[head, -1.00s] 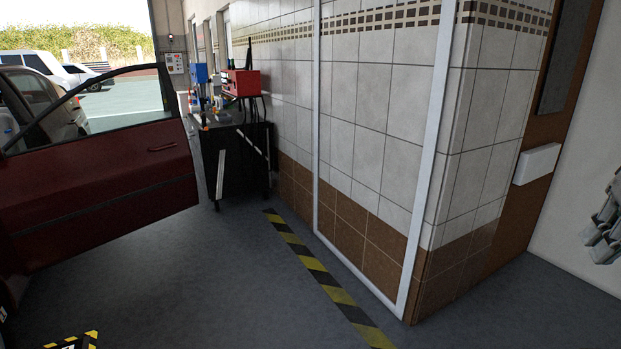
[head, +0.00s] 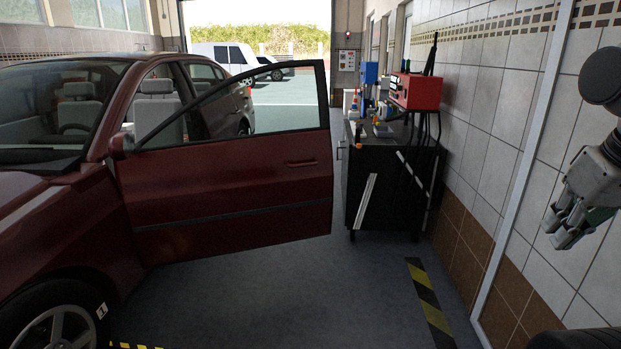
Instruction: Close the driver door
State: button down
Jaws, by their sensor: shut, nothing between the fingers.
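The driver door (head: 235,195) of the dark red car (head: 60,210) stands wide open in the head view. It swings out to the right from its hinge side by the mirror (head: 122,146), with its window frame up and its outer handle (head: 302,163) towards me. My gripper (head: 556,232) is at the right edge, in front of the tiled wall. It is shut and empty, well apart from the door and to its right.
A black tool cart (head: 385,190) with a red box (head: 415,91) on top stands close beyond the door's free edge, against the tiled wall (head: 490,100). Yellow-black floor tape (head: 430,300) runs along the right. The grey floor (head: 290,290) before the door is clear.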

aim_at(184, 202)
jog(key=i+j+u, duration=0.1)
jog(key=i+u, duration=0.2)
jog(key=i, duration=0.35)
jog(key=i+u, duration=0.25)
jog(key=i, duration=0.45)
jog(key=i+l+u, duration=0.3)
jog(key=i, duration=0.35)
jog(key=i+z, duration=0.15)
jog(key=z, duration=0.3)
jog(key=i+j+z, duration=0.1)
jog(key=z, duration=0.4)
jog(key=i+j+z, duration=0.1)
jog(key=z, duration=0.35)
jog(key=j, duration=0.1)
